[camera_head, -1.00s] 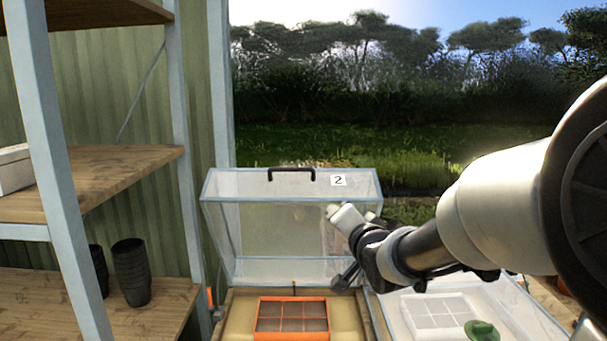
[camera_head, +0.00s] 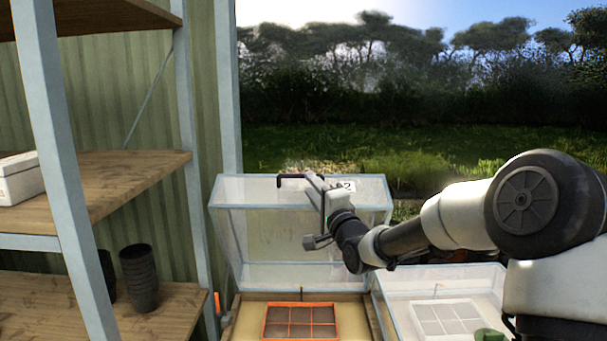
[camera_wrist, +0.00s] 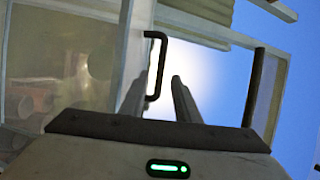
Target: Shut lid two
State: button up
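Lid two (camera_head: 258,225) is a clear lid with a pale blue frame, standing raised at the back of its bed in the head view. My gripper (camera_head: 312,180) is at the lid's upper edge, beside the right end of the handle. In the wrist view the handle (camera_wrist: 157,65) appears between or just beyond the spread fingers (camera_wrist: 160,95). I cannot tell whether they touch it.
Below the lid is a wooden bed with an orange-framed tray (camera_head: 300,321). To its right is another clear-sided box (camera_head: 395,300) with a white tray (camera_head: 447,317) and a green item (camera_head: 490,335). Shelving (camera_head: 118,185) with black pots (camera_head: 139,275) stands at the left.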

jog(key=p+x, duration=0.1)
jog(key=x, duration=0.5)
jog(key=shift+w, duration=0.1)
jog(key=shift+c, duration=0.4)
grip_shut()
